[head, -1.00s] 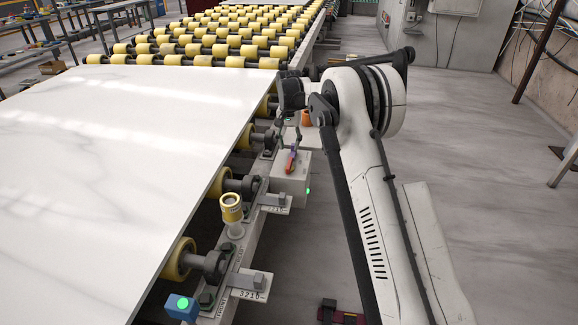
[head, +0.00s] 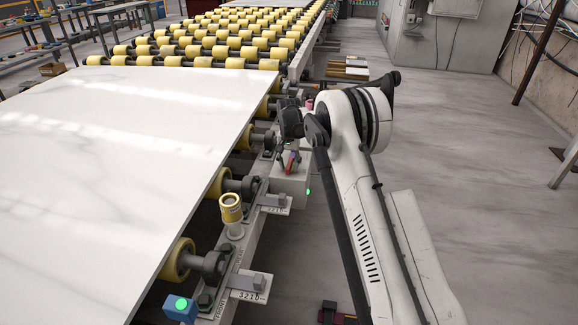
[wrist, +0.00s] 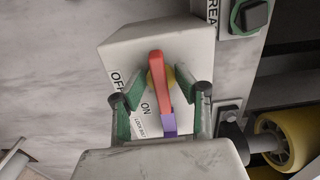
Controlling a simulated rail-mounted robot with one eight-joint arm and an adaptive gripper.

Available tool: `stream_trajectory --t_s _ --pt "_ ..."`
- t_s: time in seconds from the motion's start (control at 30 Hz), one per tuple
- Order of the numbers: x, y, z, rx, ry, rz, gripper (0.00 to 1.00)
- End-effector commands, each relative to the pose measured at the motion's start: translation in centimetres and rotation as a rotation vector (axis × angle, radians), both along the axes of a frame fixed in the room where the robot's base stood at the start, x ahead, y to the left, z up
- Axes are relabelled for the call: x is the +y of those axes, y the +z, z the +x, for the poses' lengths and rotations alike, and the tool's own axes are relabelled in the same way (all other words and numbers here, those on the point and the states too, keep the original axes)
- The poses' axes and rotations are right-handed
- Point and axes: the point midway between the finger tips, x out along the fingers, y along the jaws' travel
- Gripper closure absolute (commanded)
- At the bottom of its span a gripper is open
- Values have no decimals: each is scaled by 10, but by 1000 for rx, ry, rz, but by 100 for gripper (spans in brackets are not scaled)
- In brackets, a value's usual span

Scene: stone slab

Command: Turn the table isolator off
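The table isolator (head: 287,187) is a pale box on the side of the roller table, with a lit green lamp on it. Its red lever (wrist: 158,82) has a purple end and a yellow hub, and shows in the wrist view. The lever lies lengthwise, its purple end close to the ON label; the OFF label (wrist: 116,80) is further left. My gripper (wrist: 160,84) is open, with a green-padded finger on each side of the lever and visible gaps to it. In the head view my gripper (head: 289,150) is just above the box and partly hides the lever.
A white stone slab (head: 110,160) lies on the table left of the box. A yellow-topped post (head: 231,210) and a blue box with a green button (head: 181,307) stand nearer along the edge. Rollers (wrist: 282,140) lie beside the isolator. The floor at right is mostly clear.

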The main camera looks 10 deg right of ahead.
Motion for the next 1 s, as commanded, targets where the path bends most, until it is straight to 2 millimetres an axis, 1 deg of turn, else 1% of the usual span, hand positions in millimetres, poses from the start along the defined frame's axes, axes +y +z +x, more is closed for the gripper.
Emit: stream_trajectory --t_s 0.03,0.2,0.23,0.47,0.67,0.87,1.0 --pt "0 0 0 0 0 0 76" --pt "0 0 0 0 0 0 99" --pt "0 0 0 0 0 0 100" --pt "0 0 0 0 -6 0 100" --pt "1 0 0 0 -59 0 100" --pt "2 -1 1 0 -184 0 100" --pt "3 -1 2 0 -307 0 100"
